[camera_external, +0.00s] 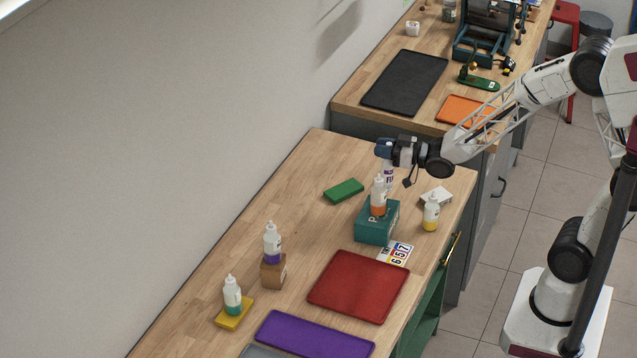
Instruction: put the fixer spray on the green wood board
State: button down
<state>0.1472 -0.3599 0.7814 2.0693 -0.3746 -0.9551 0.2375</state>
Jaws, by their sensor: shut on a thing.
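The fixer spray (388,175) is a slim white can with dark lettering. My gripper (385,150) is shut on its upper part and holds it upright. Its lower end is hidden behind the orange-banded bottle, so I cannot tell if it touches the table. The green wood board (343,190) is a small flat green block lying on the near wooden table, left of the spray and apart from it. Nothing lies on the board.
An orange-banded bottle (378,198) stands on a teal box (376,224) just in front of the spray. A yellow-based bottle (431,214) and a white block (436,196) are to the right. A red board (358,286) lies nearer. The table left of the green board is clear.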

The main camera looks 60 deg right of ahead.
jog(key=w+f, duration=0.1)
jog(key=w, duration=1.3)
jog(key=shift+w+d+f, duration=0.15)
jog(key=shift+d+f, duration=0.05)
jog(key=shift+d, duration=0.25)
jog(key=shift+f, duration=1.95)
jog(key=c, duration=0.9)
grip_release()
jog(key=shift+r, duration=0.2)
